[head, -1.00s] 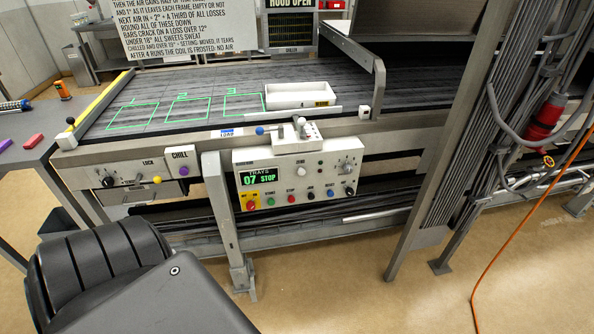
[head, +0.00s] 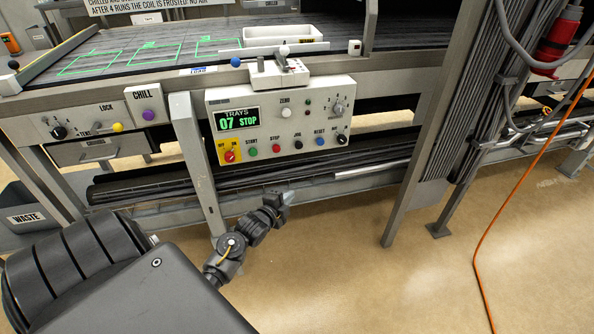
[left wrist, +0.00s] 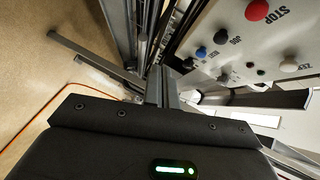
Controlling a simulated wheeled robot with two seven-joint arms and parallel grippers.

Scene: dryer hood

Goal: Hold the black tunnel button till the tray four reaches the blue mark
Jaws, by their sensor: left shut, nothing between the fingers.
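The control panel (head: 240,100) has a green start button (head: 252,152), a red stop button (head: 276,148), a black button marked JOG (head: 298,144), a blue reset button (head: 320,142) and another black button (head: 342,139) at the right end. Its display (head: 237,119) reads TRAYS 07 STOP. A white tray (head: 283,34) lies on the belt, right of green outline 3. My left gripper (head: 285,198) is shut and empty, below the panel and apart from it. In the left wrist view, its fingers (left wrist: 162,88) point up the picture, with the JOG button (left wrist: 221,37) to their right. I cannot make out tray four or the blue mark.
A blue-and-white LOAD label (head: 198,70) and a blue ball (head: 235,62) are at the belt's front edge. A grey leg (head: 200,165) stands left of my gripper. A grey upright (head: 425,145) stands to the right. A dark roller (head: 150,180) runs below the panel.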

